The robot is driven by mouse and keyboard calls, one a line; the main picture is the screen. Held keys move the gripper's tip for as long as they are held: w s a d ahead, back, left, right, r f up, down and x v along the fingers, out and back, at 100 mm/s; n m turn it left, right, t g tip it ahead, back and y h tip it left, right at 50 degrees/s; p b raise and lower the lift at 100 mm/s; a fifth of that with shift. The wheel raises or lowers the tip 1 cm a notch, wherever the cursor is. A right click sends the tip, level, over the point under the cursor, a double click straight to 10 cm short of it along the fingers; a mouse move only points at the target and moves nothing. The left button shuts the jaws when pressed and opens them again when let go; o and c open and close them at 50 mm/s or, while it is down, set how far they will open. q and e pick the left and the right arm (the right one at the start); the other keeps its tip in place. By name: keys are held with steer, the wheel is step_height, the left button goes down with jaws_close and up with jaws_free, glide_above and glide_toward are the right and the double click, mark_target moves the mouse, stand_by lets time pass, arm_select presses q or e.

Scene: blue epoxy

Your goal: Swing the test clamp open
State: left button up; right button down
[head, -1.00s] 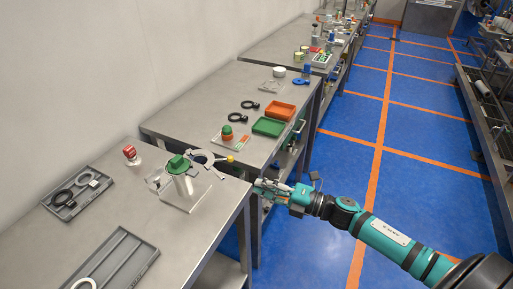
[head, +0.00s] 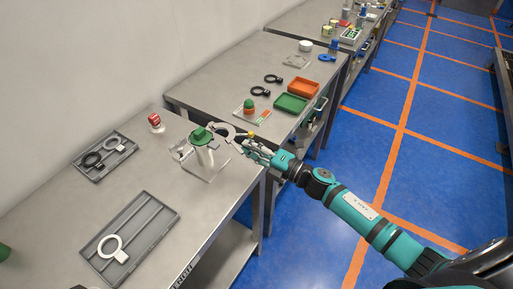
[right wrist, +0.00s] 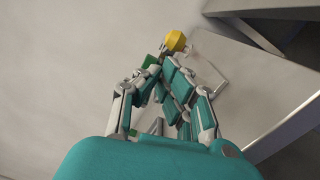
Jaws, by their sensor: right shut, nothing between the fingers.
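The test clamp stands near the right edge of the near steel table. It has a clear base plate (head: 212,170), a pale upright cylinder with a green cap (head: 201,135), and a curved grey arm (head: 222,129) with a yellow knob (head: 251,135) at its end. The arm reaches out to the right of the cylinder. My right gripper (head: 246,148) is shut and empty, just below the knob in the head view. In the right wrist view the knob (right wrist: 176,41) shows just beyond the fingertips (right wrist: 158,68); whether they touch cannot be told. My left gripper is out of view.
A grey tray with a white ring (head: 152,214) and a smaller tray with rings (head: 124,143) lie on the near table (head: 205,220). A red-topped item (head: 155,122) stands behind. Green (head: 290,103) and orange (head: 303,87) trays sit on the second table. Blue floor is clear at right.

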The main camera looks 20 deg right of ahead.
arm_select(q)
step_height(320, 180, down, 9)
steer(key=b, duration=0.8)
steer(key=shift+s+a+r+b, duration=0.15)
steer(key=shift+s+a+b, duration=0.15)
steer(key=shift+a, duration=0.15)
arm_select(e)
steer(key=w+d+n+g+y, duration=0.3)
steer(key=w+d, duration=0.2)
steer(key=shift+w, duration=0.35)
steer(key=shift+d, duration=0.15)
